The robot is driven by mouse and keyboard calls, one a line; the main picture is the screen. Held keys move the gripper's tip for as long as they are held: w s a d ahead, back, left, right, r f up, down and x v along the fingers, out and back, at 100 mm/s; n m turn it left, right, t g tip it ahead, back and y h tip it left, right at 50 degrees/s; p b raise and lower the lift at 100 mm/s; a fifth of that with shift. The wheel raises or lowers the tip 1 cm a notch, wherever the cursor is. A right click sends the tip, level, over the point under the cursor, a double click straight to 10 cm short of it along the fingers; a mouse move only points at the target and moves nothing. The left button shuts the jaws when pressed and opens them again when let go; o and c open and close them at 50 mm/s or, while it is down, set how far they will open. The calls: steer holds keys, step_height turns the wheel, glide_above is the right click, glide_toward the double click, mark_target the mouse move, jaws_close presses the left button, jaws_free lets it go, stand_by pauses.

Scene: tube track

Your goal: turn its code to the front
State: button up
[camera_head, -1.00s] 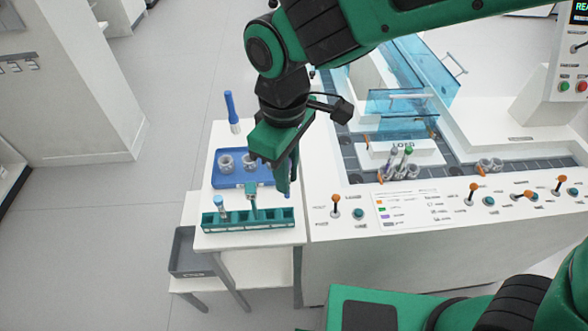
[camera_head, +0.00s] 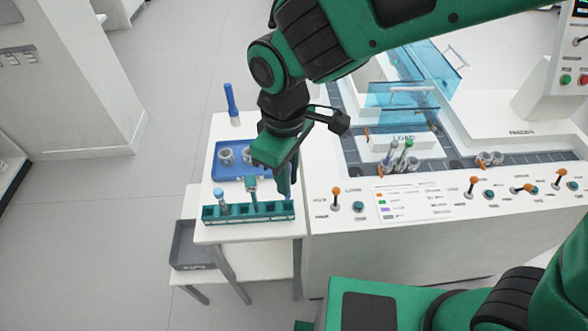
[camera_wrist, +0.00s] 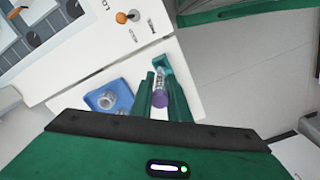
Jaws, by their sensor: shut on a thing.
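A tube with a purple cap (camera_wrist: 160,99) stands between the two green fingers of my gripper (camera_wrist: 163,92) in the wrist view. My gripper is shut on it. In the head view my gripper (camera_head: 272,188) is at the right half of the teal rack (camera_head: 268,210), and its fingers hide the held tube. The code on the tube is too small to make out. A second tube with a blue cap (camera_head: 219,194) stands upright in the left part of the rack.
Behind the rack a blue tray (camera_head: 228,173) holds clear round holders. A blue pen-like object (camera_head: 231,103) stands behind it. To the right is a white console with orange levers (camera_head: 336,192) and a loading bay with several tubes (camera_head: 397,156). A grey bin (camera_head: 190,245) sits lower left.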

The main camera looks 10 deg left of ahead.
mark_target(288, 198)
steer(key=shift+f, duration=2.8)
steer(key=shift+f, duration=0.1)
steer(key=m, duration=0.7)
steer(key=shift+m, duration=0.3)
steer(key=m, duration=0.6)
steer(key=shift+m, duration=0.4)
steer(key=shift+f, duration=0.1)
